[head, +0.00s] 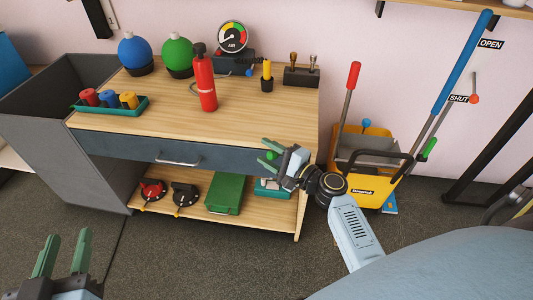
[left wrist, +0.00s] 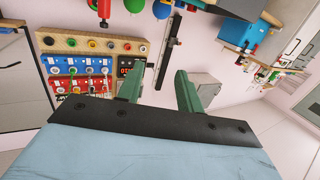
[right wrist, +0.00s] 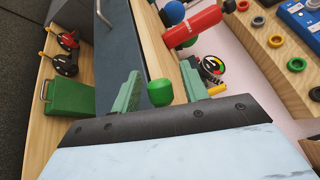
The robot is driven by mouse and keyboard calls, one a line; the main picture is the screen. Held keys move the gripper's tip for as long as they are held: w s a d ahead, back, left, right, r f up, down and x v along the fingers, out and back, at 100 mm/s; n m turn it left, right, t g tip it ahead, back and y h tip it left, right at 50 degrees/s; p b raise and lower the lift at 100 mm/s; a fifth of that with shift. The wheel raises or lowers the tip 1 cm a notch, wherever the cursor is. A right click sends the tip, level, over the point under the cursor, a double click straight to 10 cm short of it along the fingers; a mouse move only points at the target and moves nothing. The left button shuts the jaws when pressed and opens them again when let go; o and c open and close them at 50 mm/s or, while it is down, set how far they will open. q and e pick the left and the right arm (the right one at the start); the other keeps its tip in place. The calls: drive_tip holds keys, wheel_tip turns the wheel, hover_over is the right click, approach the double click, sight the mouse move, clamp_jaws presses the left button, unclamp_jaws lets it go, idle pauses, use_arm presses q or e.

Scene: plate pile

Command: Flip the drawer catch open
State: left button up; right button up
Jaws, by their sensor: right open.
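The drawer (head: 130,147) has a dark blue-grey front with a silver handle (head: 178,161), under the wooden bench top. A green knob (right wrist: 160,93), which looks like the drawer catch, sits near the right end of the front; it also shows small in the head view (head: 271,155). My right gripper (head: 274,151) is open at that end, and in the right wrist view its fingers (right wrist: 160,85) stand on either side of the knob. Contact cannot be told. My left gripper (head: 63,254) is open and empty at the lower left, away from the bench.
On the bench top (head: 150,92) stand a red extinguisher (head: 204,82), blue and green balls, a gauge and a teal tray (head: 140,110). The lower shelf holds a green box (head: 225,194). A yellow mop bucket (head: 365,186) stands close right of my right arm.

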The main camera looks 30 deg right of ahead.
use_arm(q)
drive_tip(key=shift+r, duration=0.25)
use_arm(e)
drive_tip(key=shift+w+a, duration=0.15)
drive_tip(key=shift+w, duration=0.2)
drive_tip(key=shift+c, duration=0.2)
clamp_jaws()
drive_tip(key=shift+a+f+n+g+p, duration=0.1)
drive_tip(key=shift+f+n+g+p, duration=0.45)
drive_tip(key=shift+p, duration=0.7)
use_arm(q)
drive_tip(key=s+a+f+g+y+p, duration=0.2)
drive_tip(key=s+a+f+g+y, duration=0.2)
drive_tip(key=s+f+g, duration=0.8)
wheel_tip(320, 180, down, 2)
drive_tip(key=s+a, duration=0.1)
drive_tip(key=a, duration=0.1)
drive_tip(key=shift+a+n+g, duration=0.4)
use_arm(e)
drive_tip(key=shift+f+g+h, duration=0.35)
drive_tip(key=shift+g+h, duration=0.25)
drive_tip(key=shift+g, duration=0.05)
drive_tip(key=shift+o, duration=0.2)
unclamp_jaws()
